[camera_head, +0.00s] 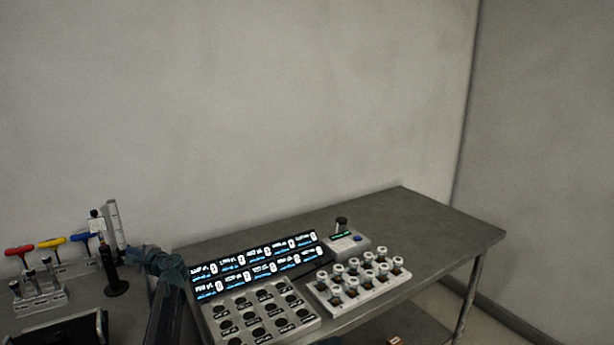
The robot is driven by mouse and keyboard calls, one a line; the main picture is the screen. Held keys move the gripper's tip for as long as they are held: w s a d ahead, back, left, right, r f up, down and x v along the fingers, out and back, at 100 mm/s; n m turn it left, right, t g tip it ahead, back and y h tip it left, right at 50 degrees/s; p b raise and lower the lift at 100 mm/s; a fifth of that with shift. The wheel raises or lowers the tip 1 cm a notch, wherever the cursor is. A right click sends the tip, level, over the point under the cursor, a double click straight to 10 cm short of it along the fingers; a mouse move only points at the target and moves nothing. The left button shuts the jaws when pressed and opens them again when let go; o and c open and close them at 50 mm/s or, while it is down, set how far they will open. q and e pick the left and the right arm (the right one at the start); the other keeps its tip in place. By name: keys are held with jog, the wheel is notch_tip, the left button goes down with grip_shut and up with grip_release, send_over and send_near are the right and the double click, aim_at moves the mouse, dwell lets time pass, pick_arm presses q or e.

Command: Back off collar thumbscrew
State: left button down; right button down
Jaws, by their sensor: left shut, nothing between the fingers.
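A black post on a round base (115,284) stands on the bench at the left, with a pale upright scale (116,226) beside it and a small boxy part at its upper end. I cannot make out a collar thumbscrew on it; it is too small or hidden. My left gripper (126,253) is shut and empty, close to the right side of the post. I cannot tell whether it touches it. My right gripper is not in view.
Red, yellow and blue T-handled tools (52,243) stand at the far left, behind a small metal block (38,300). A lit display panel (258,268), a rack of capped vials (358,281) and a small device (346,243) stand to the right. The bench's back right is clear.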

pick_arm(q)
jog(key=shift+w+d+f+b, duration=0.15)
jog(key=shift+w+f+b, duration=0.15)
jog(key=shift+f+b, duration=0.05)
dwell(0.8)
jog(key=shift+s+f+b, duration=0.2)
jog(key=shift+f+b, duration=0.25)
jog(key=shift+f, duration=0.1)
jog(key=shift+s, duration=0.15)
dwell(0.5)
jog(key=shift+s+a+r, duration=0.15)
jog(key=shift+s+a, duration=0.1)
jog(key=shift+s, duration=0.1)
jog(key=shift+d, duration=0.1)
jog(key=v, duration=0.3)
jog(key=w+v, duration=0.1)
jog(key=v, duration=0.1)
jog(key=shift+s+d+f, duration=0.15)
jog(key=shift+d+f, duration=0.15)
jog(key=shift+d, duration=0.3)
